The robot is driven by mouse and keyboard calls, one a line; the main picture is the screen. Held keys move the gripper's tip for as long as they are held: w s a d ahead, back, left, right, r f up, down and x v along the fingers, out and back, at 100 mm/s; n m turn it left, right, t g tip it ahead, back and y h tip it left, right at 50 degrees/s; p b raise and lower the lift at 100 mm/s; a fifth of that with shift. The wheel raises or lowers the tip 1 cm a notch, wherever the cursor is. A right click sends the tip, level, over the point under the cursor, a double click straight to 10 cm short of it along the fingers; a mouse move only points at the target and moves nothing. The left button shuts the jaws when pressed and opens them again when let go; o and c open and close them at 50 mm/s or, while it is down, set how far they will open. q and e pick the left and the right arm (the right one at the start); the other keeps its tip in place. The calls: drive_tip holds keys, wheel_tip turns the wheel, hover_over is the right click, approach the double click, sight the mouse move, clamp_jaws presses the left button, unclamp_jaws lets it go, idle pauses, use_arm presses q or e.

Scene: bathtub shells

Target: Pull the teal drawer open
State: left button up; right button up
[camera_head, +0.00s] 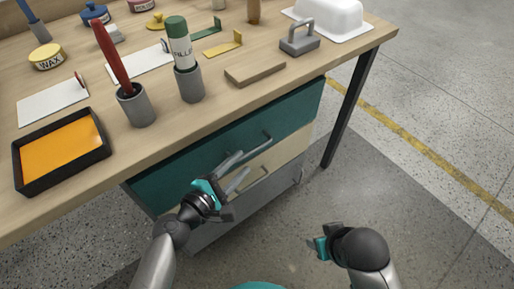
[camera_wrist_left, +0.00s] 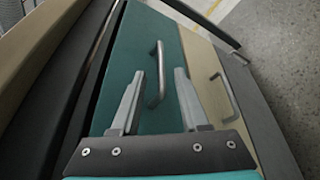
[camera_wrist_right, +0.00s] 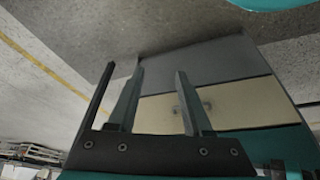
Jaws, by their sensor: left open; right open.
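The teal drawer (camera_head: 175,177) is the top drawer under the workbench and looks shut. Its metal bar handle (camera_head: 252,146) is on its front. In the left wrist view the teal drawer front (camera_wrist_left: 137,50) shows its handle (camera_wrist_left: 157,75) between the two open fingers, near their tips; whether they touch it I cannot tell. My left gripper (camera_head: 238,172) is open in front of the drawer by the handle. My right gripper (camera_head: 318,246) is open and empty, low over the floor, away from the drawer. In the right wrist view its fingers (camera_wrist_right: 155,85) stand apart.
A cream drawer (camera_head: 270,165) with its own handle sits below the teal one. The bench top (camera_head: 150,135) holds an orange tray (camera_head: 62,150), a cup with a red tool (camera_head: 135,105), a green-capped bottle (camera_head: 179,45) and a wooden block (camera_head: 255,74). Open floor lies to the right.

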sight(257, 147)
use_arm(q)
drive_tip(key=b+x, duration=0.1)
drive_tip(key=x, duration=0.6)
drive_tip(key=shift+w+d+f+b, duration=0.1)
drive_tip(key=shift+f+b, duration=0.05)
drive_tip(key=shift+b, duration=0.15)
drive_tip(key=shift+w+d+f, duration=0.1)
drive_tip(key=shift+w+d, duration=0.25)
drive_tip(key=shift+w, duration=0.15)
use_arm(e)
drive_tip(key=shift+t, duration=0.4)
drive_tip(key=shift+r, duration=2.1)
use_arm(q)
clamp_jaws()
